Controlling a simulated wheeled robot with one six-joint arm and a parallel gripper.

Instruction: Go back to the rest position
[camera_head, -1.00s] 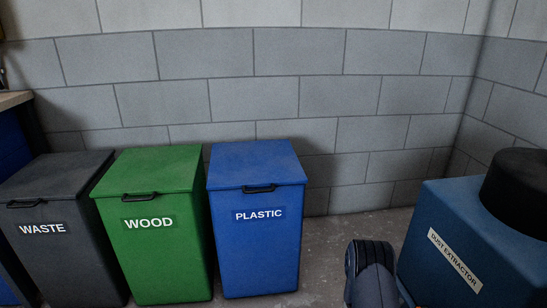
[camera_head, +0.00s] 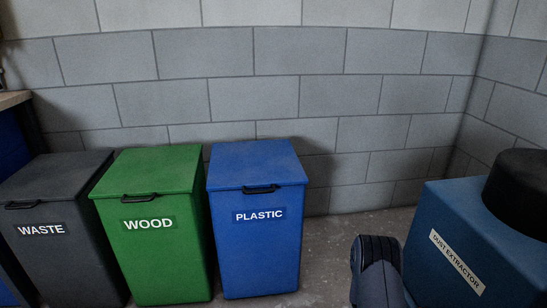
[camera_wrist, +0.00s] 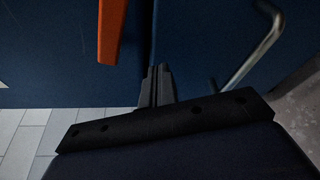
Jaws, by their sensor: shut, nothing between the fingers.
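My gripper (camera_wrist: 159,88) shows in the wrist view with its two dark fingers together and nothing between them. It is in front of a dark blue surface, with an orange bar (camera_wrist: 111,30) just left of the fingertips. In the head view only a dark, rounded part of my arm shows at the bottom, right of centre; my gripper is not visible there.
Waste (camera_head: 55,230), wood (camera_head: 152,245) and plastic (camera_head: 257,240) bins stand with lids shut along the block wall. A blue dust extractor (camera_head: 470,255) stands close to the right of my arm. A metal handle (camera_wrist: 252,55) curves at right in the wrist view. Floor shows between plastic bin and extractor.

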